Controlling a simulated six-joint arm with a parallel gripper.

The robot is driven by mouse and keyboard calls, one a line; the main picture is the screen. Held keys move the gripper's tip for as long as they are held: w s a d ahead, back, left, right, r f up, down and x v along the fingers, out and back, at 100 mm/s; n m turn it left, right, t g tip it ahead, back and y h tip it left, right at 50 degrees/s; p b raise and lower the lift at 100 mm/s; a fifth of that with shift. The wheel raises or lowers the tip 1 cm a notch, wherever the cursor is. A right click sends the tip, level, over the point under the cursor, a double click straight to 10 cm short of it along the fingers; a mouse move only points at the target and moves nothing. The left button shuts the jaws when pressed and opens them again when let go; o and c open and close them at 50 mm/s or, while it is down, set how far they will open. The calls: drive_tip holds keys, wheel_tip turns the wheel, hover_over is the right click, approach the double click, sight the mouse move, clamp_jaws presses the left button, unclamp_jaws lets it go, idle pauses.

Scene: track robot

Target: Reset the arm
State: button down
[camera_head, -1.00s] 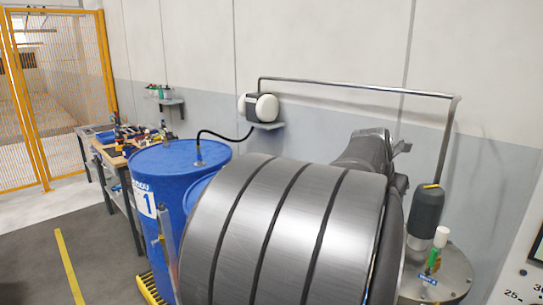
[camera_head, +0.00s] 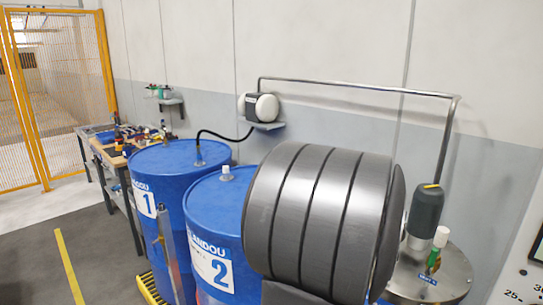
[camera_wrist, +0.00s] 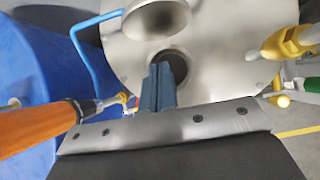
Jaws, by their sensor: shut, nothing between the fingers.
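My gripper (camera_wrist: 163,88) shows in the wrist view as two blue-grey fingers closed together with nothing between them. The fingertips appear in front of a dark round opening in a steel vessel top (camera_wrist: 215,40); I cannot tell how far above it they are. In the head view my own arm (camera_head: 318,215) appears as a large grey banded cylinder in the foreground, and it hides my gripper there.
Blue drums 1 (camera_head: 170,165) and 2 (camera_head: 212,210) stand left of my arm. A steel vessel (camera_head: 455,268) is at the right. In the wrist view, an orange handle (camera_wrist: 40,135) and a brass fitting (camera_wrist: 290,42) flank the fingers.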

drive_tip(key=shift+s+a+f, duration=0.2)
drive_tip(key=shift+s+a, duration=0.4)
drive_tip(key=shift+s+a+f, duration=0.15)
drive_tip(key=shift+s+a, duration=0.45)
drive_tip(key=v, duration=0.9)
drive_tip(key=w+d+r+m+g+y, duration=0.1)
drive_tip(key=w+d+r+g, duration=0.4)
drive_tip(key=w+d, duration=0.3)
drive_tip(key=shift+w+g, duration=0.5)
drive_tip(key=shift+w, duration=1.15)
drive_tip(key=shift+s+a, duration=0.1)
drive_tip(key=s+a+f+t+h, duration=0.1)
drive_tip(key=s+a+f+t, duration=0.1)
drive_tip(key=s+a+t, duration=0.2)
drive_tip(key=shift+s+a+f+n, duration=0.3)
drive_tip(key=shift+s+a, duration=0.1)
drive_tip(key=shift+s, duration=1.15)
drive_tip(key=shift+w+r, duration=0.1)
